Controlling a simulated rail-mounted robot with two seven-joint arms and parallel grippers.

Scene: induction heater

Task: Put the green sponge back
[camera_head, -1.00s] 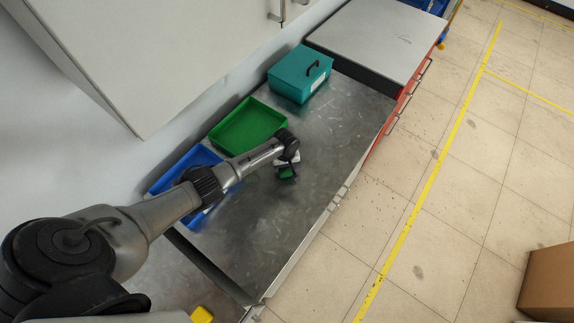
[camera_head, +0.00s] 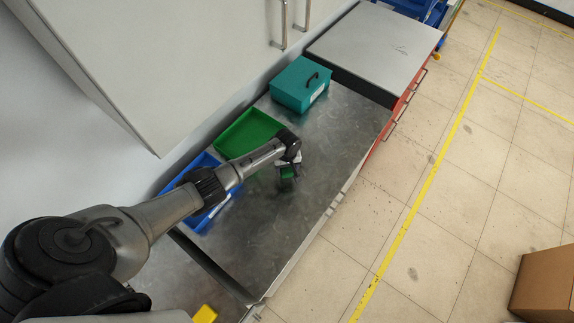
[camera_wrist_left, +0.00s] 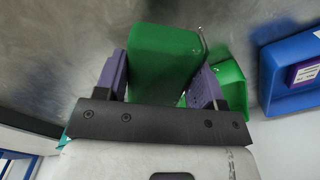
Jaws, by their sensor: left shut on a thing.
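My left gripper (camera_head: 287,181) is over the metal worktop, to the right of the green tray. It is shut on the green sponge (camera_head: 287,172). In the left wrist view, the sponge (camera_wrist_left: 164,58) stands between the two purple fingers of the gripper (camera_wrist_left: 160,75). The open green tray (camera_head: 240,137) lies by the wall, with the blue tray (camera_head: 205,218) nearer to me. In the left wrist view, the green tray (camera_wrist_left: 234,84) is partly hidden behind a finger. My right gripper does not show.
A teal box with a black handle (camera_head: 292,88) stands farther back on the metal worktop (camera_head: 335,125). A grey-topped cabinet (camera_head: 375,45) is beyond it. A wall cabinet (camera_head: 160,70) overhangs the left side. The worktop right of the gripper is clear.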

